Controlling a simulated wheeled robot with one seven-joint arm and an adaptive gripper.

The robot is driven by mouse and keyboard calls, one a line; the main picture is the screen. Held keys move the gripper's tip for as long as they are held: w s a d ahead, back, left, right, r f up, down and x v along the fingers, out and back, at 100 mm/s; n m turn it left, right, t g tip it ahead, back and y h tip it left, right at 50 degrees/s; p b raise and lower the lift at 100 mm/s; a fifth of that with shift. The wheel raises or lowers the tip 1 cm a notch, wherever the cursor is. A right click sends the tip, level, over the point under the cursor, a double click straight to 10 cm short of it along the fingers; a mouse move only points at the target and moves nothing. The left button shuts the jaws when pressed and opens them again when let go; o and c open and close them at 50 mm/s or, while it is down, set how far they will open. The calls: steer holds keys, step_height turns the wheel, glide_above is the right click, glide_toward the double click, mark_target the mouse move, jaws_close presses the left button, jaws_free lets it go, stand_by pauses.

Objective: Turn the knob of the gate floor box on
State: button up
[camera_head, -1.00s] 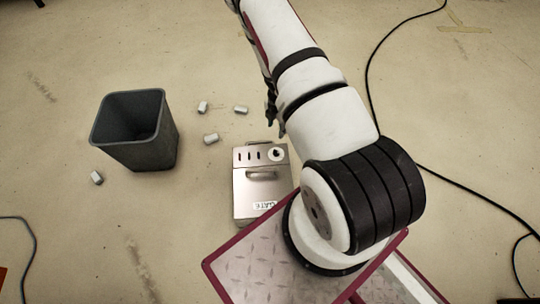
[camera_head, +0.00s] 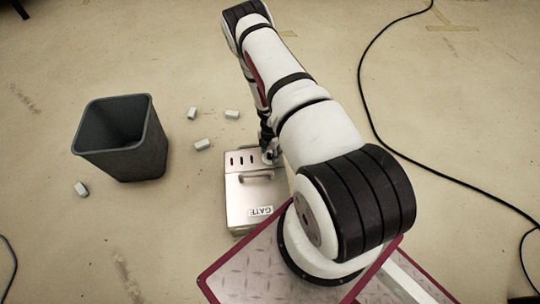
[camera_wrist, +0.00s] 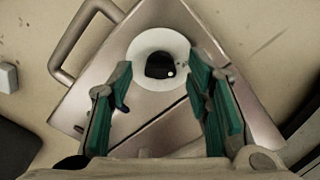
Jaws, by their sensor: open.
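The gate floor box (camera_head: 252,196) is a metallic box on the floor, with a "GATE" label (camera_head: 260,211), a handle and several dark slots on its top. In the wrist view its metal top (camera_wrist: 170,128) fills the middle. The knob (camera_wrist: 160,66) is dark and round on a white disc, between and just ahead of my fingertips. My gripper (camera_wrist: 158,88) is open, with green-padded fingers on either side and nothing between them. In the head view my gripper (camera_head: 268,145) is over the knob end of the box and hides most of the knob.
A dark grey bin (camera_head: 121,140) stands to the left of the box. The box handle (camera_wrist: 75,40) rises at the upper left in the wrist view. A black cable (camera_head: 375,130) runs along the right.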

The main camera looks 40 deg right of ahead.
steer(key=shift+f, duration=0.35)
steer(key=shift+c, duration=0.2)
jaws_close()
